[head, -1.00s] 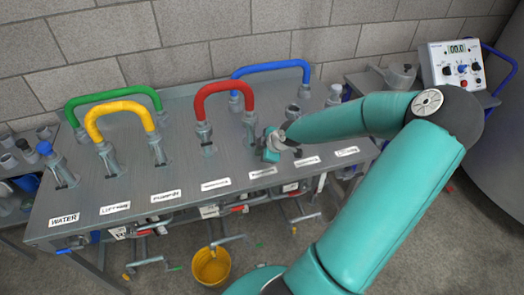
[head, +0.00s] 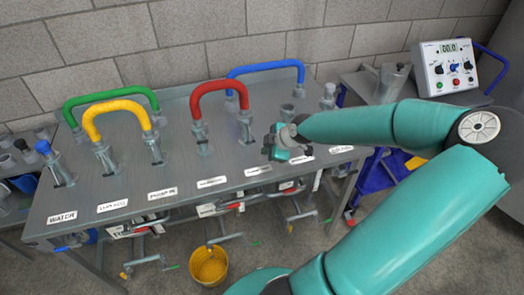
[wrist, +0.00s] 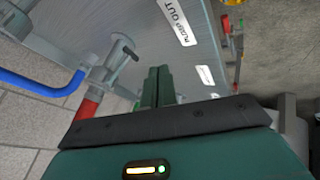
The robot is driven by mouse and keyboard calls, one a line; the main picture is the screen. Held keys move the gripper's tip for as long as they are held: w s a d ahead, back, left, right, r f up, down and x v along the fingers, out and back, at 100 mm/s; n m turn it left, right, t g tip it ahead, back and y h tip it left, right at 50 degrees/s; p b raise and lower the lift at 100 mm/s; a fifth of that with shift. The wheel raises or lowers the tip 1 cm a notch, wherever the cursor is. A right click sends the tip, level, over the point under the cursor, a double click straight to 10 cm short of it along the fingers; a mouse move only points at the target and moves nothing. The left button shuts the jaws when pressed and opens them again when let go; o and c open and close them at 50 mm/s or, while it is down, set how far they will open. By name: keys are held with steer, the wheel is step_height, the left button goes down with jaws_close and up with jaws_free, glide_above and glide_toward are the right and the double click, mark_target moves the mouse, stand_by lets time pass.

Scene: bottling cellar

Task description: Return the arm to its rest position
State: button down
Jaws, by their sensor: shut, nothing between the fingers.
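My gripper (head: 277,150) is above the right part of the grey metal table (head: 110,188) in the head view, in front of the ports near the red and blue hoses. In the wrist view its green fingers (wrist: 157,88) are together with nothing between them. My teal arm reaches in from the right, its elbow at the right edge of the head view. The gripper looks apart from the table, though the exact gap is hard to judge.
Green (head: 110,97), yellow (head: 115,105), red (head: 220,87) and blue (head: 265,69) hoses arch over the table's ports. A yellow bucket (head: 209,266) stands on the floor in front. A control box (head: 452,67) and a metal jug (head: 391,83) are at the right.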

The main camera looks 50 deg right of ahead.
steer(key=shift+v, duration=1)
steer(key=shift+s+a+f, duration=0.1)
steer(key=shift+s, duration=0.05)
steer(key=a+f+m+g+h, duration=0.1)
steer(key=a+f+m+g, duration=0.15)
steer(key=a+g, duration=0.6)
steer(key=s+a+r+m+t, duration=0.3)
steer(key=a+r, duration=0.7)
steer(key=a, duration=0.2)
steer(key=s+a+r+m+t, duration=0.3)
steer(key=s+a+r, duration=0.1)
steer(key=a+r, duration=0.7)
steer(key=shift+s+a+r+m+t+y, duration=0.2)
steer(key=shift+a+m+t+y, duration=0.2)
steer(key=shift+a, duration=0.2)
